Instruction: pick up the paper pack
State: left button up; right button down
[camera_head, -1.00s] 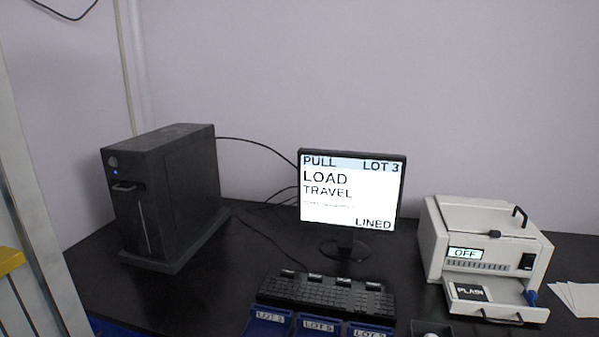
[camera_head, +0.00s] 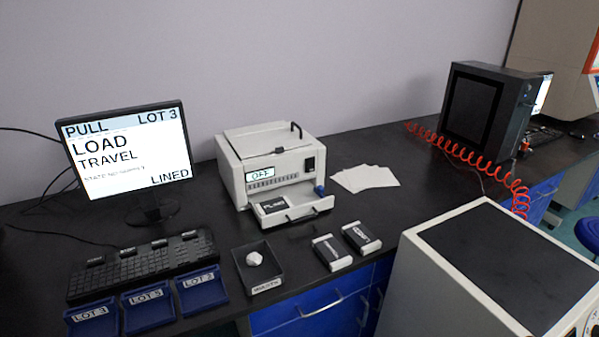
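Two small white packs with dark labelled tops lie side by side near the bench's front edge, the left pack (camera_head: 332,252) and the right pack (camera_head: 361,238). Their label text is too small to read. Several loose white sheets (camera_head: 365,178) lie fanned out behind them. A white printer-like machine (camera_head: 270,165) reads OFF, and its open front drawer (camera_head: 318,206) holds a dark labelled piece (camera_head: 272,206). I cannot tell from the labels which item is the paper pack. Neither of my grippers is in view.
A dark tray (camera_head: 262,284) holds a white lump (camera_head: 254,258). Blue labelled trays (camera_head: 148,309) sit before the keyboard (camera_head: 140,262) and monitor (camera_head: 128,155). A white cabinet with a dark top (camera_head: 510,265) stands front right. Bare bench lies right of the sheets.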

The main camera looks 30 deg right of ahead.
aim_at(275, 205)
jog(key=z, duration=1.2)
